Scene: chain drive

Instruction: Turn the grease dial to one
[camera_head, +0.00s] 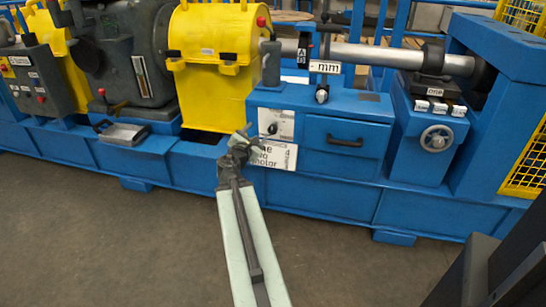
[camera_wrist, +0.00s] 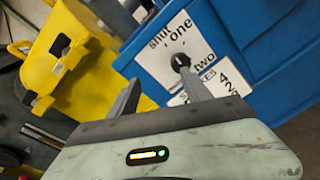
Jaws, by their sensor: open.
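The grease dial is a small dark knob (camera_wrist: 180,60) on a white plate (camera_wrist: 160,42) on the blue machine's front. In the wrist view the plate reads "shut", "one" and "two" around the knob. I cannot tell which word the knob points to. In the head view the plate (camera_head: 287,122) is on the left of a blue cabinet. My gripper (camera_wrist: 158,73) is open and empty, its two fingers spread toward the plate. The right fingertip overlaps the knob in the picture; I cannot tell if it touches. In the head view my gripper (camera_head: 245,133) is just left of the plate.
A second white label (camera_head: 278,156) is below the plate. A yellow guard (camera_head: 215,95) stands to the left, a drawer with a black handle (camera_head: 345,140) to the right. A handwheel (camera_head: 436,138) is farther right. The grey floor in front is clear.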

